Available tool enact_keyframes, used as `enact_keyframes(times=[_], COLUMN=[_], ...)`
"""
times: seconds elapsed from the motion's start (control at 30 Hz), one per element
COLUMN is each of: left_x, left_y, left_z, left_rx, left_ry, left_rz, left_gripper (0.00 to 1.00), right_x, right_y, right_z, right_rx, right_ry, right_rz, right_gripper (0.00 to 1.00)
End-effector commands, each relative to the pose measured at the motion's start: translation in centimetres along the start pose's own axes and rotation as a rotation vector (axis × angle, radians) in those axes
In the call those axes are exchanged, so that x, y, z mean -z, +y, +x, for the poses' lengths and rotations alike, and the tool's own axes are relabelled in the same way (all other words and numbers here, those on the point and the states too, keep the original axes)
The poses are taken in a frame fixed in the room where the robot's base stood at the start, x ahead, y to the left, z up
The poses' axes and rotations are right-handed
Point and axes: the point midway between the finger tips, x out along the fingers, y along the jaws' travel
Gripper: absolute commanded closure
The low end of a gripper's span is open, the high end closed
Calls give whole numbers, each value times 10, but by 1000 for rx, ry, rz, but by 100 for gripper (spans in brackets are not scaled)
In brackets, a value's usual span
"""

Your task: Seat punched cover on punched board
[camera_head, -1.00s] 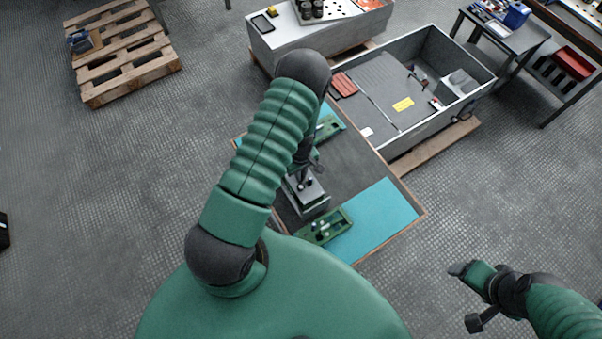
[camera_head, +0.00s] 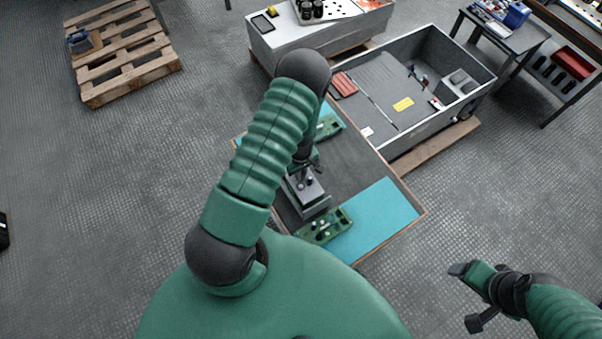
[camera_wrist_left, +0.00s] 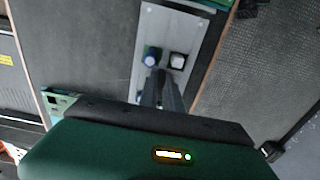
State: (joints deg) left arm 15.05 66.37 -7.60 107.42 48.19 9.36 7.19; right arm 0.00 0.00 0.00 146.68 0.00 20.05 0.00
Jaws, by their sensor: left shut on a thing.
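The punched cover, a light grey plate (camera_head: 311,200), lies over or just above a green board at the near left of the grey mat. My left gripper (camera_wrist_left: 163,88) points down at the plate between these parts and is shut. What lies between its fingertips is hidden. The board under the plate is mostly hidden, so I cannot tell whether they touch. My right gripper (camera_head: 467,296) is open and empty above the floor.
A green board with small parts (camera_head: 325,226) lies beside the plate, and another (camera_head: 328,127) lies farther back. A teal mat (camera_head: 380,218) is clear at the right. A grey bin (camera_head: 440,125) stands behind the wood-edged work surface. My left arm hides part of the surface.

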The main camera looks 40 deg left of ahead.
Motion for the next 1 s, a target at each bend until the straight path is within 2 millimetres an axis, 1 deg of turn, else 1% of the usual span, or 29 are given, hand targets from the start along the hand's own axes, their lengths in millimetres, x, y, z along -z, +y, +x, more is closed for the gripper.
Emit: enact_keyframes(times=[0.03,0.2,0.23,0.43,0.57,0.67,0.9,1.0], left_x=[-1,-2,-2,-2,-2,-2,-3,-3], left_y=[-2,-3,-3,-4,-2,-1,1,2], left_z=[3,3,3,3,-9,-32,-106,-133], left_rx=[5,6,6,8,5,1,-4,-5], left_ry=[-2,-3,-3,-5,-2,1,6,6], left_rz=[-1,0,0,0,2,3,4,4], left_gripper=[90,68,66,66,66,66,66,66], right_x=[0,0,0,0,-1,-1,-2,-2], right_y=[0,0,0,0,0,0,0,0], right_z=[1,1,1,2,3,6,9,9], right_rx=[0,0,0,0,0,0,0,0], right_ry=[0,0,0,0,0,0,0,0], right_rz=[0,0,0,0,0,0,0,0], right_gripper=[27,27,27,27,27,27,27,27])
